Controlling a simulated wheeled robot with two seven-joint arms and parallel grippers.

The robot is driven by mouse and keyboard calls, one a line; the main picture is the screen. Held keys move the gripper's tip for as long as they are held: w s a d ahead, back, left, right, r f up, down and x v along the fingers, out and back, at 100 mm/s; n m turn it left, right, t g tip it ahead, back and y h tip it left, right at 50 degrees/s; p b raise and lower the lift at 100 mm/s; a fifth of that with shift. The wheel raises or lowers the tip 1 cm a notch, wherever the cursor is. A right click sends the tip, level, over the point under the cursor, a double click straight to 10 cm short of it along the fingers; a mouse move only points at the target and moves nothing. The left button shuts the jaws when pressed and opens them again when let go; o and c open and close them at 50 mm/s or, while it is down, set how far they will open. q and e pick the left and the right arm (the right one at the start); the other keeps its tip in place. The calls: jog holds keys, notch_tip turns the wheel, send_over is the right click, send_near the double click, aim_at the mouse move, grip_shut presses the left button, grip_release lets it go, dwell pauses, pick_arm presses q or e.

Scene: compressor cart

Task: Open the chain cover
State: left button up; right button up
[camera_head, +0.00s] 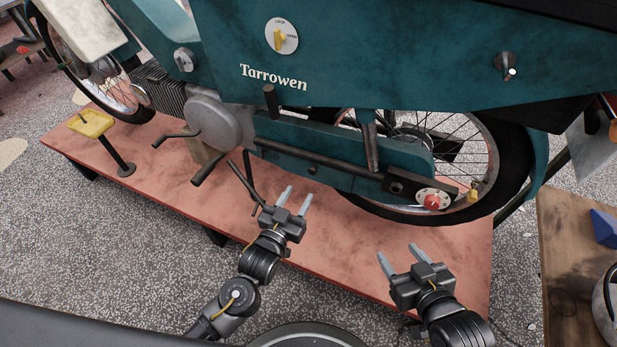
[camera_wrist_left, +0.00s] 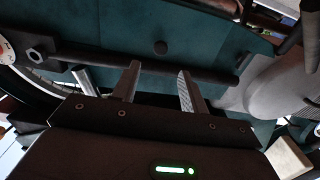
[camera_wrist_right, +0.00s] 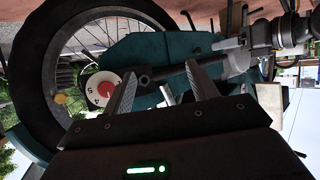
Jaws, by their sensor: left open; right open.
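The chain cover (camera_head: 345,143), a long teal panel low on the teal motorcycle's side, runs from the grey engine casing to the rear wheel. It looks closed. A dark bar crosses its front. A white dial with a red knob (camera_head: 432,201) sits by its rear end, also in the right wrist view (camera_wrist_right: 106,90). My left gripper (camera_head: 296,192) is open and empty, in front of the cover's middle and apart from it. The cover fills the left wrist view (camera_wrist_left: 130,40) beyond its fingers. My right gripper (camera_head: 397,251) is open and empty, in front of and below the dial.
The motorcycle stands on a red platform (camera_head: 150,165). A kickstand-like lever (camera_head: 243,185) is left of my left gripper. A small yellow piece (camera_head: 474,192) is beside the dial. A LOCK/OPEN switch (camera_head: 281,37) is above. A wooden table (camera_head: 565,270) stands at right.

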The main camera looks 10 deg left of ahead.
aim_at(311, 172)
pick_arm(q)
jog(key=b+x, duration=0.1)
jog(key=x, duration=0.6)
jog(key=shift+f, duration=0.1)
jog(key=shift+w+d, duration=0.15)
jog(key=shift+w, duration=0.3)
pick_arm(e)
jog(key=w+a+r+n+t+y, duration=0.1)
jog(key=a+r+t+y, duration=0.1)
jog(key=r, duration=0.3)
jog(key=shift+a+t+y, duration=0.4)
jog(key=shift+a+t, duration=0.1)
jog(key=shift+a, duration=0.3)
pick_arm(q)
grip_shut()
pick_arm(e)
jog(key=shift+f, duration=0.1)
